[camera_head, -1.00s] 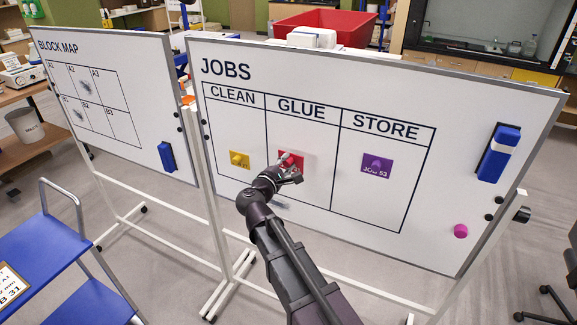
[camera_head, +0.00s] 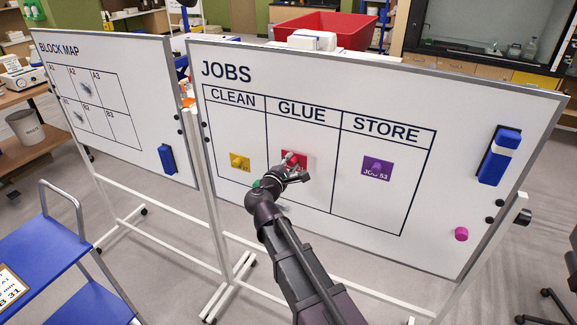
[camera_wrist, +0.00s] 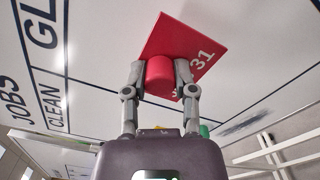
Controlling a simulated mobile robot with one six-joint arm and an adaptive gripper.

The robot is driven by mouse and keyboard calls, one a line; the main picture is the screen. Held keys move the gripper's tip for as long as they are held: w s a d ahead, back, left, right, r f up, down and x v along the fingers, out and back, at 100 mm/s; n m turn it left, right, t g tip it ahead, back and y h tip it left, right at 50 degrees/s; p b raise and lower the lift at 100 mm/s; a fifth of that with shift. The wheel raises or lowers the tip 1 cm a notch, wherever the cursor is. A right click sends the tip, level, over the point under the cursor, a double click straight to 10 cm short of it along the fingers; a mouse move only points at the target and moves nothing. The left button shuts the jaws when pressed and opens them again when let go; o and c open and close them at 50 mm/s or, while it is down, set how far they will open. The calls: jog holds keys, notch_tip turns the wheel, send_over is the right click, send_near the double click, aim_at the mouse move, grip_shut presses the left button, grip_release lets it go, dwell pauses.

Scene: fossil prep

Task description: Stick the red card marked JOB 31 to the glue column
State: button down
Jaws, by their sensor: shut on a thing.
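The red card (camera_wrist: 203,50) has a red round knob (camera_wrist: 160,76) and shows "31" in the wrist view. My gripper (camera_wrist: 158,80) is shut on the knob, one finger on each side. In the head view the red card (camera_head: 301,157) is in front of the GLUE column (camera_head: 304,190) of the JOBS board, below its heading, partly hidden by my gripper (camera_head: 293,165). The card looks turned in the wrist view. It is at or very near the board; I cannot tell whether it touches.
A yellow card (camera_head: 239,162) is in the CLEAN column and a purple JOB 53 card (camera_head: 377,167) in the STORE column. A blue eraser (camera_head: 498,157) and a magenta magnet (camera_head: 461,234) are at the right of the board. A blue cart (camera_head: 45,260) stands at lower left.

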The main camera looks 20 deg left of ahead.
aim_at(295, 156)
jog(key=shift+w+d, duration=0.1)
jog(key=shift+w, duration=1.5)
jog(key=c, duration=1.2)
grip_release()
jog(key=shift+w, duration=0.75)
jog(key=o, duration=0.9)
jog(key=shift+c, duration=0.2)
jog(key=shift+s, duration=0.1)
jog(key=shift+s+a, duration=0.15)
jog(key=shift+s, duration=1.6)
jog(key=shift+s+a, duration=0.1)
jog(key=shift+s, duration=1.6)
